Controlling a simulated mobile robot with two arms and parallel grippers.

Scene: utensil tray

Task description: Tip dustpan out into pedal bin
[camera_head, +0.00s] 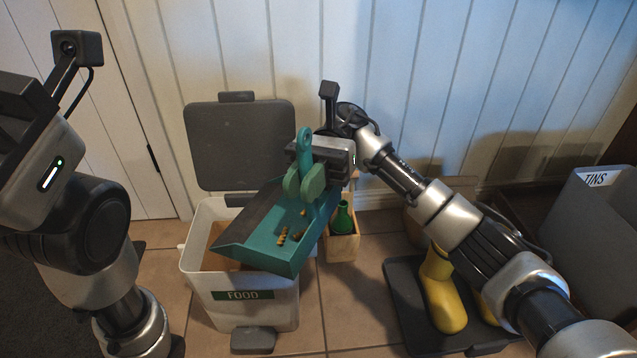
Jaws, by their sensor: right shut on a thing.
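The teal dustpan (262,248) hangs over the pedal bin, tilted, with its open edge toward the lower left. Several small brown bits (283,236) lie in its pan. My right gripper (305,182) is shut on the dustpan's upright handle, above the pan. The pedal bin (205,290) is cream, with a green FOOD label. Its grey lid (240,145) stands open against the wall, and its grey pedal (253,341) is at the front. The dustpan hides much of the bin's opening. My left gripper's body (45,165) is at the left; its fingertips do not show.
A wooden box (342,247) with a green bottle (342,217) stands right of the bin. Yellow boots (443,300) stand on a dark tray (405,318) under my right arm. A grey TINS bin (590,235) is at the far right. A panelled wall stands close behind.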

